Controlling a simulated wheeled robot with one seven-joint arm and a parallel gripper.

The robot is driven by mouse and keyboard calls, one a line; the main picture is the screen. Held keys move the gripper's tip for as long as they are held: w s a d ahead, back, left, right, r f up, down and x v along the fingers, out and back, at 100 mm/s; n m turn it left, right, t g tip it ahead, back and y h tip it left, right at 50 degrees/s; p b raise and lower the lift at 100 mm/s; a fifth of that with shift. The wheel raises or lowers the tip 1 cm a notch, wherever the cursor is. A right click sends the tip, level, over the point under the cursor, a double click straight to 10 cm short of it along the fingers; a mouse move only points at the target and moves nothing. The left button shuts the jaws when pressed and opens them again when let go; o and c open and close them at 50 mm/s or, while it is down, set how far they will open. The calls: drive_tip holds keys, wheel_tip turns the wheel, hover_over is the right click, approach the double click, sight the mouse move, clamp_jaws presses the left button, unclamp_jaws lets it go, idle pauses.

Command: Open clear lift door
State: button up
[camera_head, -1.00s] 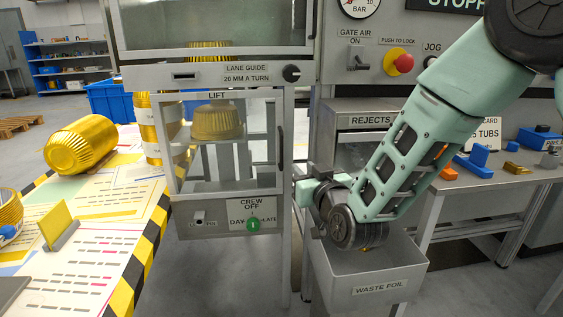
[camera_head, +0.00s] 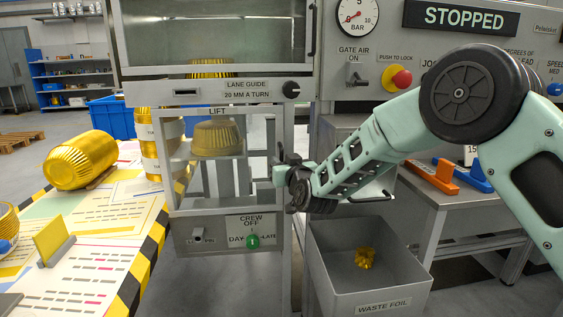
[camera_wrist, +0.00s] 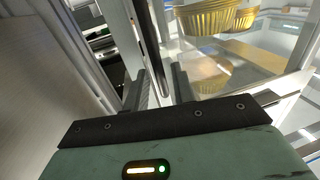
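The clear lift door (camera_head: 214,190) is a framed pane under the LIFT label on the grey cabinet, and it looks closed. A gold fluted cup (camera_head: 217,138) stands on a shelf behind it; it also shows in the wrist view (camera_wrist: 214,19). My gripper (camera_head: 278,172) is at the right edge of the door, near the upright handle, which it partly hides. In the wrist view, my two dark fingers (camera_wrist: 161,88) are apart with a gap between them, beside the door's frame. I cannot tell whether either finger touches the handle.
The waste foil bin (camera_head: 385,300) stands below my arm, with crumpled gold foil (camera_head: 364,258) inside. The control panel with a red button (camera_head: 401,78) is at upper right. A table with a striped edge (camera_head: 140,262) and a lying gold cup stack (camera_head: 80,160) is at left.

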drive_tip(key=shift+x, duration=0.85)
clamp_jaws()
drive_tip(key=shift+s, duration=0.1)
